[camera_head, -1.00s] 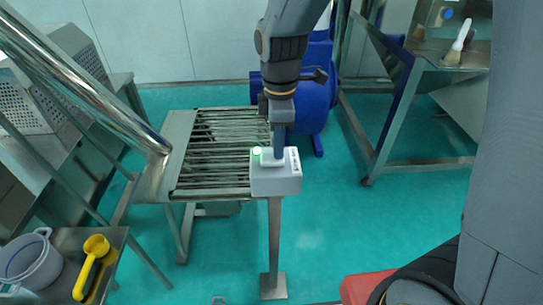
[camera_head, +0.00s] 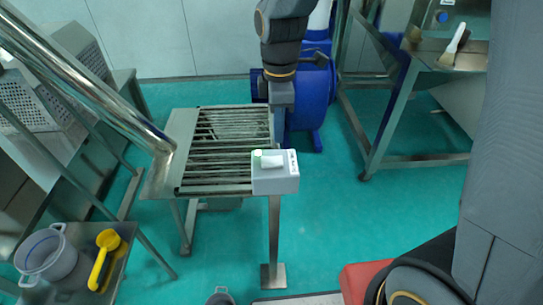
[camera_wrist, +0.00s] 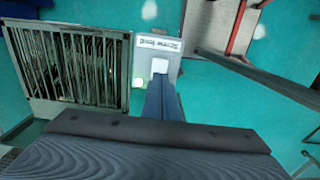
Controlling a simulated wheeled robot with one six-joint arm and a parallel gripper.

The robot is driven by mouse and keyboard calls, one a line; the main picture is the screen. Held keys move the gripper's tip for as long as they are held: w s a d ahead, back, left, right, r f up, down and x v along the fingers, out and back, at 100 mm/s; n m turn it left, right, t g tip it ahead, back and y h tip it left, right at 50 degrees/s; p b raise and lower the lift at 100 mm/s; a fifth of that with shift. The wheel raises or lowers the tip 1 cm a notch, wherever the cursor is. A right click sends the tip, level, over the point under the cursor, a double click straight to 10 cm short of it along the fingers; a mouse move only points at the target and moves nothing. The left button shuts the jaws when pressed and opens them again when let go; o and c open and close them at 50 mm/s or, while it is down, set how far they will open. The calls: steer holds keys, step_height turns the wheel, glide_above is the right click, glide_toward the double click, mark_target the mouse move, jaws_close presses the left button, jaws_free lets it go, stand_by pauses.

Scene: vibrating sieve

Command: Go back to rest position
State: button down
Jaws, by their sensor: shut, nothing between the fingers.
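My gripper (camera_head: 282,103) hangs from my arm behind and above the white switch box in the head view. Its fingers are shut together and hold nothing. The switch box (camera_head: 287,181) stands on a metal post beside the slatted grate. It has a white rocker switch (camera_head: 272,161) and a small light that looks pale green. In the wrist view the blue-grey fingers (camera_wrist: 161,88) point toward the switch box (camera_wrist: 170,50), which bears printed lettering. The fingertips appear apart from the switch in the head view.
The slatted metal grate (camera_head: 180,150) lies left of the box. A blue motor (camera_head: 312,95) stands behind. A side table holds a pot (camera_head: 48,262) and a yellow scoop (camera_head: 100,262). A brush (camera_head: 455,45) lies on the right-hand machine. Green floor is open at centre right.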

stand_by(0.4)
steer(key=s+d+f+m+b, duration=0.2)
steer(key=s+d+f+m, duration=0.1)
steer(key=d+m, duration=0.3)
steer(key=s+d+f+m+t+b, duration=0.1)
steer(key=s+d+f+m+b, duration=0.2)
steer(key=d+m, duration=0.4)
steer(key=s+f+m, duration=0.1)
steer(key=m, duration=0.3)
steer(key=shift+s+m+b, duration=0.25)
steer(key=shift+m+b, duration=0.05)
steer(key=shift+b, duration=0.05)
steer(key=shift+a+r, duration=0.1)
